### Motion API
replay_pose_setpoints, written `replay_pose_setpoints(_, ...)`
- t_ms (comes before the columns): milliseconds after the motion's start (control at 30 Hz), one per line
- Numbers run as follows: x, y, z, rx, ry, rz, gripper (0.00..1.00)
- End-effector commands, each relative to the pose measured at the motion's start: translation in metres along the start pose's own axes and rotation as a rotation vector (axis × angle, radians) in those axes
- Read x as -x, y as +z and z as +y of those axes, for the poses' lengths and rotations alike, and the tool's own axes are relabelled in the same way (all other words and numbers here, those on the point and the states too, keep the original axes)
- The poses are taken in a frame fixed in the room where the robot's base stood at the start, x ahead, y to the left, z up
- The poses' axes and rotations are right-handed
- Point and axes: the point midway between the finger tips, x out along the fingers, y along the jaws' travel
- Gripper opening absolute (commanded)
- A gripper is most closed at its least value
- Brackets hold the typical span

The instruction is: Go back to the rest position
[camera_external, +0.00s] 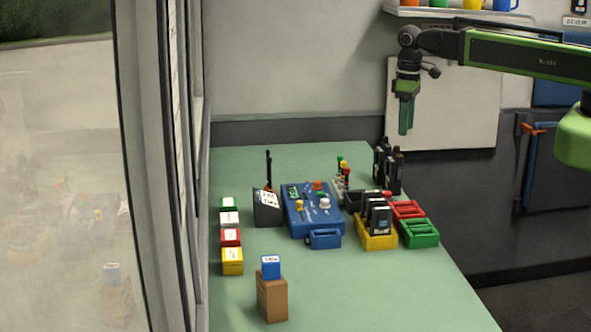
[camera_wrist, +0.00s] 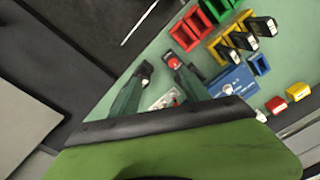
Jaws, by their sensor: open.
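My gripper (camera_external: 405,115) hangs pointing down, high above the far right part of the green table (camera_external: 370,300). It is apart from everything on the table. In the wrist view my gripper (camera_wrist: 160,70) shows two dark green fingers spread apart, with nothing held between them. My black and green arm reaches in from the upper right of the external view.
Below stand a blue control box (camera_external: 310,215), a yellow bin (camera_external: 376,238) with black devices, a red bin (camera_external: 407,209), a green bin (camera_external: 420,234) and black radios (camera_external: 387,165). A blue block (camera_external: 271,267) sits on a brown block (camera_external: 272,298). A window is at left.

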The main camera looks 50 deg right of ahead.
Motion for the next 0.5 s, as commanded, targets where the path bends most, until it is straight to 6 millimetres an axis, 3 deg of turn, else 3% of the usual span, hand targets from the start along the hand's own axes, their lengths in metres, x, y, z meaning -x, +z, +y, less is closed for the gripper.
replay_pose_setpoints(33, 0.000, 0.022, 0.018, -0.091, 0.005, 0.000, 0.54)
replay_pose_setpoints(133, 0.001, 0.036, 0.037, -0.202, 0.013, -0.001, 0.54)
replay_pose_setpoints(400, 0.000, 0.036, 0.040, -0.222, 0.014, -0.001, 0.54)
replay_pose_setpoints(500, -0.013, 0.035, 0.040, -0.221, 0.014, -0.001, 0.54)
